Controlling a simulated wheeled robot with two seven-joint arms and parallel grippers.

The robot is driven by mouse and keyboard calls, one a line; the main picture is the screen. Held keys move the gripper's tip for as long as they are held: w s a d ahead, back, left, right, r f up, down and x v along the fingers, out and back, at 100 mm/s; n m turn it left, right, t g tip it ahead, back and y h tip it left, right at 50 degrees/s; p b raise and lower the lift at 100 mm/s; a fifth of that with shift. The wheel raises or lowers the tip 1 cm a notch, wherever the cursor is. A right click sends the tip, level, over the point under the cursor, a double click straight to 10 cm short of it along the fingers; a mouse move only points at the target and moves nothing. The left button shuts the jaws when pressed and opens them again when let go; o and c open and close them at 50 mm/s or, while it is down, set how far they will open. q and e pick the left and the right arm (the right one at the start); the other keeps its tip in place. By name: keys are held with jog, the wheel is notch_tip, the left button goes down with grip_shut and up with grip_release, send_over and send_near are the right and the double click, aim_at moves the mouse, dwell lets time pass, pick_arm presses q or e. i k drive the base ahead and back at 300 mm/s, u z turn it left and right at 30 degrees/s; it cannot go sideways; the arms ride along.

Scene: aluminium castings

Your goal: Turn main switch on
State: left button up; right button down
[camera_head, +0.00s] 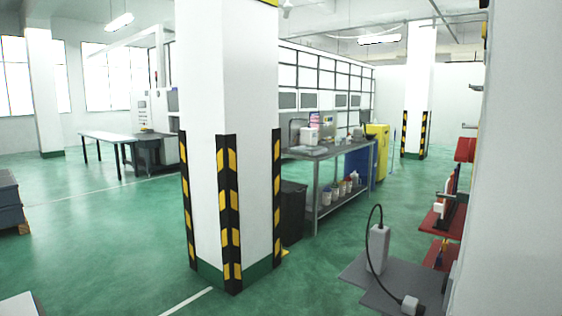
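No main switch can be made out for certain in the head view. A grey box-shaped device (377,249) with a black cable stands upright on a grey surface (353,270) at the lower right. The cable arches over it and runs down to a small light-coloured block (410,304) on the same surface. I cannot tell what this device is. Neither of my grippers shows in this view.
A white pillar (228,70) with black-and-yellow guards stands close in front. A pale wall surface (515,200) fills the right edge, beside red shelves (447,222). A workbench (330,150) and a table (105,137) stand farther back. Green floor is open at left.

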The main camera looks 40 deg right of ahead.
aim_at(465, 152)
jog(key=i, duration=1.05)
jog(key=z, duration=2.4)
jog(key=k, duration=0.3)
